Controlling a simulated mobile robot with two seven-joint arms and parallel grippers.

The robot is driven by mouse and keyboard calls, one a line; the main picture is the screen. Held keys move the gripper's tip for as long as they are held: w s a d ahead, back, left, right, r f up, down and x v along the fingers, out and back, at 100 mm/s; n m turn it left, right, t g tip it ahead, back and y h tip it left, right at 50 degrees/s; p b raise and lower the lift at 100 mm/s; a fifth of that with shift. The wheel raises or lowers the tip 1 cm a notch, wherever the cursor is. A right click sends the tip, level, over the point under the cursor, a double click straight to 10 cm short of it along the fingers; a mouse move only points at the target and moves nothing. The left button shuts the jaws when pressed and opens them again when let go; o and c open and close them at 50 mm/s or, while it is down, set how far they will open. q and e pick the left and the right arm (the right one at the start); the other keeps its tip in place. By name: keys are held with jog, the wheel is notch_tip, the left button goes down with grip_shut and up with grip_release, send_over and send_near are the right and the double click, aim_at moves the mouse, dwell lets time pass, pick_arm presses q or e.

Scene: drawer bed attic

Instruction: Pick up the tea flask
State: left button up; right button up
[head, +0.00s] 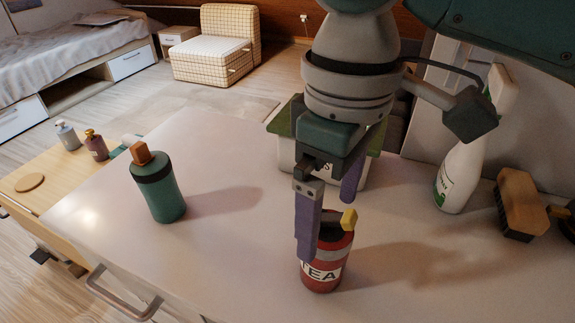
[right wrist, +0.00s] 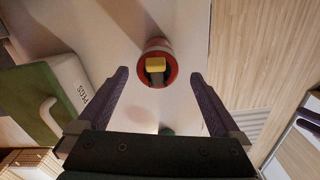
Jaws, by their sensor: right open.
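The tea flask (head: 323,272) is a red can with a white TEA label, a grey band, a dark top and a yellow knob. It stands upright near the front edge of the white worktop. In the right wrist view the flask (right wrist: 157,44) shows from above, ahead of and between the two finger lines. My right gripper (head: 328,228) is open and empty over the flask, with one purple finger partly in front of it in the head view. In the right wrist view the gripper (right wrist: 159,77) has its fingers wide apart. My left gripper is not in view.
A green bottle with an orange cap (head: 160,188) stands to the left. A green-lidded pegs box (right wrist: 45,100) is behind the gripper. A white bottle (head: 460,178) and a wooden brush (head: 521,198) stand at right. Worktop (head: 235,245) is clear between bottle and flask.

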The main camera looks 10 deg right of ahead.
aim_at(323, 276)
notch_tip(323, 276, down, 2)
jog(key=shift+f, duration=0.15)
jog(key=f, duration=0.2)
jog(key=f+b, duration=0.1)
jog(key=f, duration=0.2)
jog(key=shift+d+f, duration=0.2)
jog(key=shift+f, duration=0.05)
jog(key=c, duration=1.5)
jog(key=shift+w+r, duration=0.1)
